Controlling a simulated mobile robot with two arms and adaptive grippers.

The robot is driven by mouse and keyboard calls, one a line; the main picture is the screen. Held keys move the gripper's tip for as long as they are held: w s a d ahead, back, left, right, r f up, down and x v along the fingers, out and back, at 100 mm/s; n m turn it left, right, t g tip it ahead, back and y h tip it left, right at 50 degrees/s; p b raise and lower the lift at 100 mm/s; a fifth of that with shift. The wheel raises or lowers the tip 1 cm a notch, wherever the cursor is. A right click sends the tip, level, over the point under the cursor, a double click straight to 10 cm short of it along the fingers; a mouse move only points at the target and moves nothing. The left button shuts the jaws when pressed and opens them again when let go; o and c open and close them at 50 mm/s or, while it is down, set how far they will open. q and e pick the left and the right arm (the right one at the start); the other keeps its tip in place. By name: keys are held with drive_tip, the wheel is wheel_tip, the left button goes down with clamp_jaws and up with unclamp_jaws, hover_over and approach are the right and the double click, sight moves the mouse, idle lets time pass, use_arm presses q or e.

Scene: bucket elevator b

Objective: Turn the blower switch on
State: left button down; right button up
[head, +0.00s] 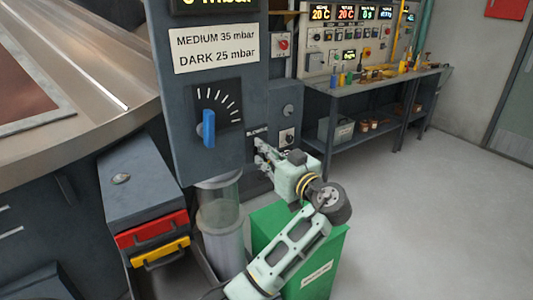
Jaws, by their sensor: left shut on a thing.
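The blower switch is at the side of the grey control cabinet (205,120), just under a small label (257,132) that reads "BLOWER", partly cut off by my gripper. The switch itself is mostly hidden by the fingers. My left gripper (260,152) reaches up to it from the lower right, and its fingers are shut on the switch. The switch's on or off position cannot be made out. My right gripper is not in view.
A blue dial lever (209,129) sits left of the switch, under a sign (216,47). A small knob plate (287,137) is to the right. Floor at right is free.

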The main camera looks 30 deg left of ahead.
use_arm(q)
drive_tip(key=shift+m, duration=0.4)
drive_tip(key=shift+w+d+f+m+p, duration=0.1)
drive_tip(key=shift+m+p, duration=1.1)
drive_tip(key=shift+m, duration=1.65)
drive_tip(key=shift+w+f+m+p, duration=0.1)
drive_tip(key=shift+m+p, duration=1.15)
drive_tip(key=shift+m, duration=1.65)
drive_tip(key=shift+w+d+f+m+p, duration=0.1)
drive_tip(key=shift+m+p, duration=1.1)
drive_tip(key=shift+m, duration=1.65)
drive_tip(key=c, duration=1.8)
unclamp_jaws()
drive_tip(key=shift+o, duration=0.2)
